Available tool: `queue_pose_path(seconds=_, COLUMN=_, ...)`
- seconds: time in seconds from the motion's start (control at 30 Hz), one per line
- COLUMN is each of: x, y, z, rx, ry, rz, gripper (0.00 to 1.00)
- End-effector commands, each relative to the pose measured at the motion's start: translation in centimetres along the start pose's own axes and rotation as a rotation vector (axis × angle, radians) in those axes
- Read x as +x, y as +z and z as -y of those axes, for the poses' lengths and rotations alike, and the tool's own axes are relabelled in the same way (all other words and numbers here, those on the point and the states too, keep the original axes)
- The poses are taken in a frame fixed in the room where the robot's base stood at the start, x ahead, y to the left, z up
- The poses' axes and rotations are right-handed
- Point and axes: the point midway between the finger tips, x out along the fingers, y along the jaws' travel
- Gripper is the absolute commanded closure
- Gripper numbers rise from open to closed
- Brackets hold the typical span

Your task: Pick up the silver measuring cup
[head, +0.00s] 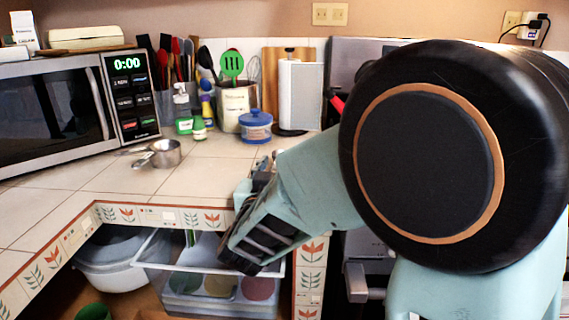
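The silver measuring cup (162,153) stands upright on the tiled counter in front of the microwave, with its handle toward the left. My arm comes in from the right, and its far end, with my gripper (258,178), is by the counter's front edge. That end is to the right of the cup and lower in the picture, clearly apart from it.
A microwave (50,112) stands left behind the cup. A blue-lidded jar (256,128), small bottles (184,112), a utensil holder (235,105) and a paper towel roll (300,95) line the back. Bare tiles (215,165) lie right of the cup. Plastic bins (112,265) sit below the counter.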

Motion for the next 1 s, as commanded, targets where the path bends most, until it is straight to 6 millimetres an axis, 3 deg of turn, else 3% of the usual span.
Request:
queue_pose_path(seconds=0.23, x=0.23, y=-0.08, z=0.00, rx=0.000, ry=0.000, rz=-0.001, gripper=0.62)
queue_pose_path(seconds=0.6, x=0.20, y=-0.07, z=0.00, rx=0.000, ry=0.000, rz=-0.001, gripper=1.00)
queue_pose_path(seconds=1.0, x=0.33, y=-0.44, z=-0.07, rx=0.000, ry=0.000, rz=-0.002, gripper=1.00)
